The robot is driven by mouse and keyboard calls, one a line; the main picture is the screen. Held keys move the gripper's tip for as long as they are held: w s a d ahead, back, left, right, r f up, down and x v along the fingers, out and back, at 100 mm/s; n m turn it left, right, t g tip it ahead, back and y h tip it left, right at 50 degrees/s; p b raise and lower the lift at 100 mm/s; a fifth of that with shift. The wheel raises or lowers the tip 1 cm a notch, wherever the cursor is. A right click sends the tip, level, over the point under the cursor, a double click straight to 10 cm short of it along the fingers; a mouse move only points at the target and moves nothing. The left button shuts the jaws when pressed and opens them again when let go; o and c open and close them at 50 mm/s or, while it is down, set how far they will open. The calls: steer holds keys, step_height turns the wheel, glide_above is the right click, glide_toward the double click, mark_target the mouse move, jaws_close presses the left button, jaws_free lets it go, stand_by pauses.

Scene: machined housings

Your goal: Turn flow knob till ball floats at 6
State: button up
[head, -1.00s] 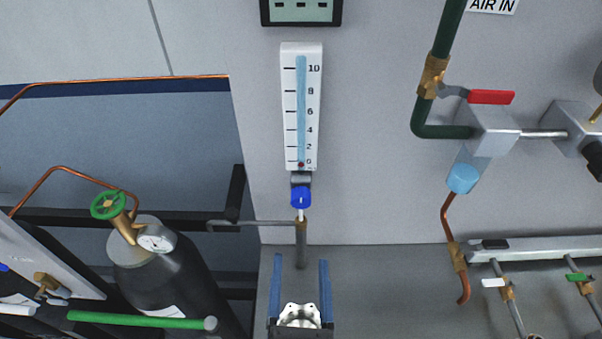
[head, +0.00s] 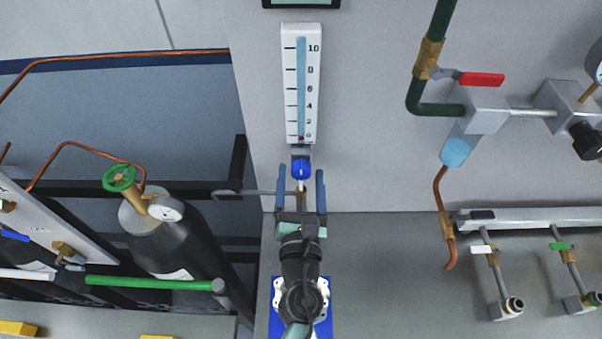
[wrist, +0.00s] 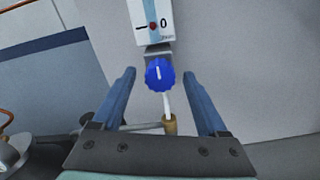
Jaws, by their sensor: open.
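The flowmeter (head: 301,85) is a white upright tube with a blue strip and a scale up to 10, on the grey wall. Its small red ball (head: 301,138) sits at the bottom, at 0; it also shows in the wrist view (wrist: 153,26). The blue flow knob (head: 301,169) is just below the tube; in the wrist view the knob (wrist: 159,74) has a white mark pointing up. My gripper (head: 301,174) is open, with one blue finger on each side of the knob. In the wrist view its fingertips (wrist: 159,73) stand apart from the knob with gaps on both sides.
A grey pipe (head: 255,193) with a brass fitting runs below the knob. A red-handled valve (head: 481,79) and green pipe are to the right. A dark gas cylinder (head: 175,240) with a green handwheel stands at left. The wall around the knob is clear.

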steer(key=shift+w, duration=0.2)
jaws_close()
stand_by(0.3)
steer(key=shift+m, duration=0.3)
